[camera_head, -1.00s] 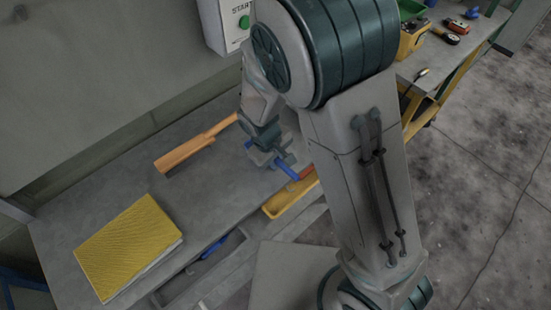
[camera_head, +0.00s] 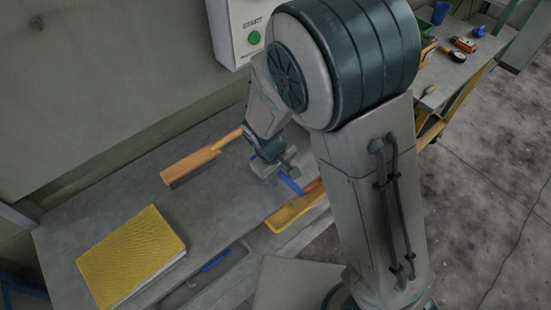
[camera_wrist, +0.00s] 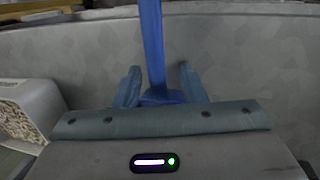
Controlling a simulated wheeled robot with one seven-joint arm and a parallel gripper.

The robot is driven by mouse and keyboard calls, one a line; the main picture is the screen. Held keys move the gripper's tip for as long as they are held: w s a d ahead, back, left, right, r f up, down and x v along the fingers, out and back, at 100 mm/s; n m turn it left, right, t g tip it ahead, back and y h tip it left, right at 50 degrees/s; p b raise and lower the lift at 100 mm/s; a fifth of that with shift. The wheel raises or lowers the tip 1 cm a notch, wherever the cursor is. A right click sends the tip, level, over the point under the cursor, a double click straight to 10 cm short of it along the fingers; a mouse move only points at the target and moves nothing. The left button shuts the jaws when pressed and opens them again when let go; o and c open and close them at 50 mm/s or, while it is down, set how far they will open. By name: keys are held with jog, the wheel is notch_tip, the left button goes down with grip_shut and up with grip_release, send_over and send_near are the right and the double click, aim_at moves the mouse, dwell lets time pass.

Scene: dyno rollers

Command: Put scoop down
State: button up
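The scoop appears as a blue strip (camera_wrist: 152,45) in the wrist view, running up from between my fingers to the top edge. In the head view a blue piece (camera_head: 291,184) shows beside my gripper (camera_head: 272,172), over the front edge of the grey worktop. In the wrist view my gripper (camera_wrist: 160,82) has its fingers apart on either side of the strip. A gap shows on the right of the strip, and the left finger is close to it. The scoop's far end is out of view. I cannot tell whether it rests on the worktop.
An orange-handled brush (camera_head: 190,168) and a yellow book (camera_head: 132,252) lie on the worktop (camera_head: 205,205). A yellow tray (camera_head: 290,214) with something red is at the front edge. A grey bin (camera_head: 225,278) with a blue item is below. A start-button box (camera_head: 240,35) is on the wall.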

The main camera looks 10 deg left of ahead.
jog(key=v, duration=1.1)
jog(key=shift+d, duration=0.2)
jog(key=s+d+r+m, duration=0.2)
jog(key=d+r+m, duration=0.1)
jog(key=d, duration=0.4)
jog(key=s+d+r+m+t+y, duration=0.1)
jog(key=s+d+r+m, duration=0.2)
jog(key=d, duration=0.5)
jog(key=s+d+r+m+y, duration=0.1)
jog(key=s+d+r+m, duration=0.2)
jog(key=d, duration=0.5)
jog(key=shift+r+m+t, duration=0.25)
jog(key=shift+m+t, duration=0.15)
jog(key=shift+m, duration=0.1)
jog(key=shift+o, duration=0.3)
jog(key=shift+a, duration=0.1)
